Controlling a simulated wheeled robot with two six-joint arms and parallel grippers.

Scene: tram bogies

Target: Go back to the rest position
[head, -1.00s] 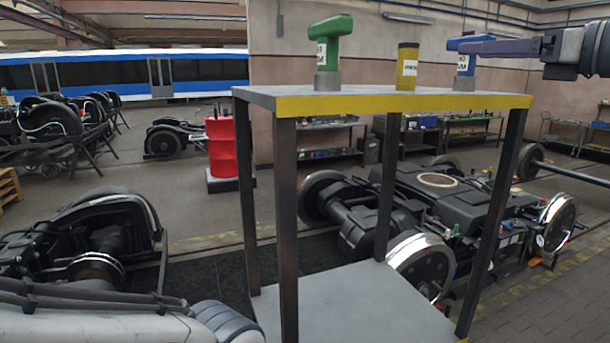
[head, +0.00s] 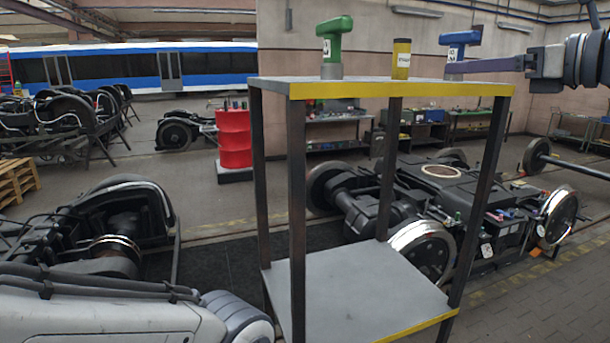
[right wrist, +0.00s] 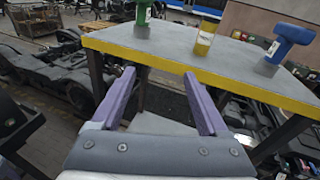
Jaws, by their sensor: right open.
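My right gripper (head: 448,68) comes in from the right in the head view. Its purple fingers overlap the lower part of a blue tool (head: 460,45) there. In the right wrist view its two fingers (right wrist: 158,76) are apart with nothing between them, short of the table's yellow edge. That blue tool (right wrist: 287,42) stands upright on the table, beyond the right finger. My left gripper is out of view; only part of my left arm shows at the lower left of the head view.
A grey-topped table (head: 390,90) with a yellow edge and a lower shelf (head: 355,290) stands ahead. A green tool (head: 333,45) and a yellow cylinder (head: 401,60) stand on it. Bogies (head: 440,195) lie behind and left (head: 110,225). A red drum (head: 234,138) stands beyond.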

